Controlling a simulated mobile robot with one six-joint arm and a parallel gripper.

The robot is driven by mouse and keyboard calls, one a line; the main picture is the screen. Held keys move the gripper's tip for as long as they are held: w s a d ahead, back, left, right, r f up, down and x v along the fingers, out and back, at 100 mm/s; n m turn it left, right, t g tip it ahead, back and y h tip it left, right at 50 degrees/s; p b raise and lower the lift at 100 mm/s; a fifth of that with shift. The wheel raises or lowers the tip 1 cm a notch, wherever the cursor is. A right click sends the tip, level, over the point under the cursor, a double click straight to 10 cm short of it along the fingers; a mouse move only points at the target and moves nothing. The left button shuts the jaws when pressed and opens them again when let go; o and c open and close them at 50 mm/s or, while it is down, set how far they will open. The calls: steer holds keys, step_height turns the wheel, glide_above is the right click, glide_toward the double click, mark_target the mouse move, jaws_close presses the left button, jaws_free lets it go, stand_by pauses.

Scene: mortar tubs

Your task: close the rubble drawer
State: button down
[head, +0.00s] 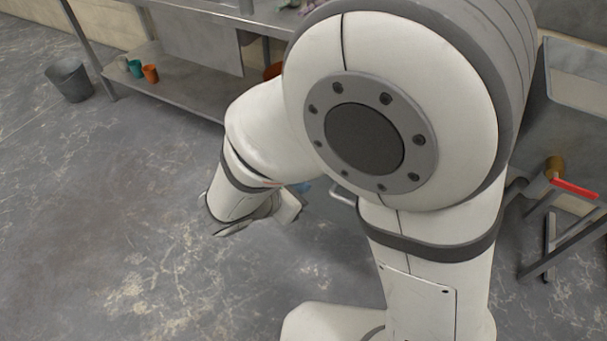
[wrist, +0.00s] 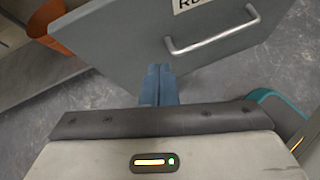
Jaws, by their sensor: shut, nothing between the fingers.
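The rubble drawer's grey front (wrist: 130,38) fills the upper middle of the wrist view, with a silver bar handle (wrist: 212,37) and a partly cut-off white label reading "RU". In the head view my arm hides most of the drawer; a bit of its handle (head: 342,194) shows. How far the drawer stands out cannot be told. My gripper (wrist: 158,72) has its blue fingers shut and empty. The tips are near the lower edge of the front, left of and below the handle in the picture; contact cannot be told. The blue fingers also show in the head view (head: 304,187).
An orange bucket (wrist: 45,18) is beside the drawer front. A metal bench with a low shelf (head: 180,82) holds teal and orange cups (head: 150,73). A grey bucket (head: 70,80) stands on the floor.

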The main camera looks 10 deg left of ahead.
steer(key=s+a+f+n+t+y+b, duration=0.1)
steer(key=s+a+f+n+t+y, duration=0.1)
steer(key=a+f+n, duration=0.3)
steer(key=w+r+b+x, duration=0.1)
steer(key=r+b+x, duration=0.1)
steer(key=x, duration=1.1)
steer(key=shift+w+r+m+b, duration=0.25)
steer(key=shift+r+m+b, duration=0.05)
steer(key=shift+m+b, duration=0.1)
steer(key=shift+w, duration=0.1)
